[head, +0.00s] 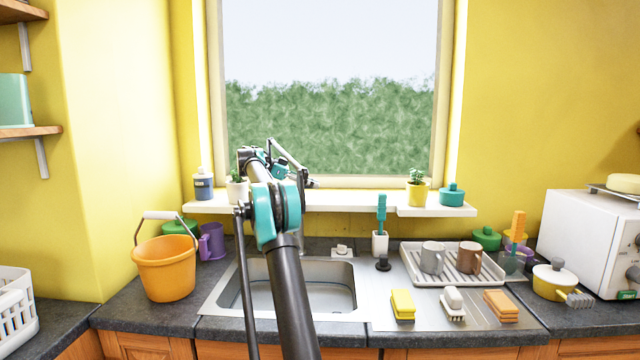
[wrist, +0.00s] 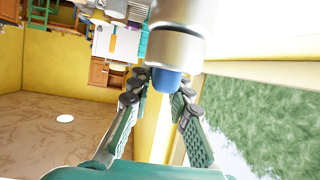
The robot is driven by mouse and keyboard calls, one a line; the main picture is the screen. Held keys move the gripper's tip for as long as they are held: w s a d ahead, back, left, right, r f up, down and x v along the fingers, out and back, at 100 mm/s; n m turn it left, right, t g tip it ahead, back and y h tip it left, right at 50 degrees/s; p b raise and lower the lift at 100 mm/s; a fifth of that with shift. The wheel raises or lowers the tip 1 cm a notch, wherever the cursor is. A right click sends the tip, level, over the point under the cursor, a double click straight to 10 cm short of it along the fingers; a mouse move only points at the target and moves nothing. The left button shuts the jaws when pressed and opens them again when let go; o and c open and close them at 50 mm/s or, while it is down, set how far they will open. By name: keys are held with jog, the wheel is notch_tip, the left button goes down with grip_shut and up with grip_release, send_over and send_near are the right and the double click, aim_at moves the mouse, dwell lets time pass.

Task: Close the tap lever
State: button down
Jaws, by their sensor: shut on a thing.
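The tap shows close up in the wrist view as a shiny metal cylinder (wrist: 180,42) with a blue end piece (wrist: 167,82), which looks like part of its lever. My gripper (wrist: 161,92) has teal fingers, one on each side of the blue piece, and is shut on it. In the head view my arm reaches over the sink (head: 350,314) toward the window sill. It hides most of the tap, so the lever's angle cannot be told there.
The white sill (head: 345,203) holds a bottle (head: 203,184), plants and a teal pot (head: 452,194). An orange bucket (head: 166,268) stands left of the sink. A dish rack (head: 451,272) with mugs, a yellow sponge (head: 402,305) and brushes are on the right.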

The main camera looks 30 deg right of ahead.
jog(key=shift+s+a+m+g+y, duration=0.2)
jog(key=shift+m+g+y, duration=0.3)
jog(key=shift+m+g, duration=0.1)
jog(key=c, duration=1.4)
grip_release()
jog(key=v, duration=0.6)
jog(key=shift+w+a, duration=0.1)
jog(key=shift+w, duration=0.05)
jog(key=shift+w+a+r, duration=0.2)
jog(key=shift+a+r, duration=0.05)
jog(key=shift+a, duration=0.2)
jog(key=shift+a, duration=0.1)
